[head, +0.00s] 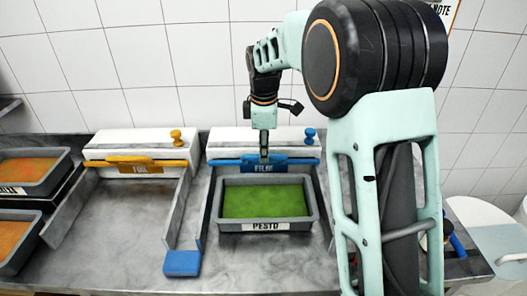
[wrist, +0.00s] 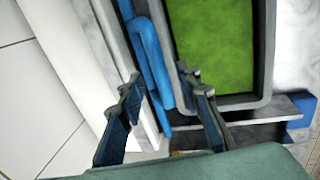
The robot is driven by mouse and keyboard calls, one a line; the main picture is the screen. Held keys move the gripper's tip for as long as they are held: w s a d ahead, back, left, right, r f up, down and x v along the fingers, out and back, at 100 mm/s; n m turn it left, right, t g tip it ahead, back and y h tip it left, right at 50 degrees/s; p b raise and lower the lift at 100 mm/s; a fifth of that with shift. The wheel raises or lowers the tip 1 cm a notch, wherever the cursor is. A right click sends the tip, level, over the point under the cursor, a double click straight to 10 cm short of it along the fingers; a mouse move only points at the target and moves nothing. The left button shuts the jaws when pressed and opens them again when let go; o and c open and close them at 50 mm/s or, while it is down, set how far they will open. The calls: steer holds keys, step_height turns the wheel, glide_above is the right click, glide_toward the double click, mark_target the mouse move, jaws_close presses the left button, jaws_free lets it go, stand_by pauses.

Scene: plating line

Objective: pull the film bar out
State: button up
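The blue film bar (head: 228,163) lies across the front of the right-hand white dispenser (head: 235,140), with a "FILM" label plate. My gripper (head: 264,156) points down from above at the middle of the bar. In the wrist view my gripper (wrist: 160,78) is open, and the blue bar's raised handle (wrist: 149,52) lies between the two fingers, with gaps visible around it. A grey tray of green pesto (head: 264,227) sits in front of the bar, between two side rails. Whether the fingertips reach down to the handle's depth is hard to tell.
A second dispenser (head: 135,145) with a yellow foil bar (head: 130,162) stands to the left, its bay empty. Orange-filled trays (head: 33,171) are at the far left. A blue block (head: 182,263) ends the pesto bay's left rail. The steel counter in front is clear.

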steer(key=shift+w+f, duration=0.2)
steer(key=shift+f, duration=0.75)
jaws_close()
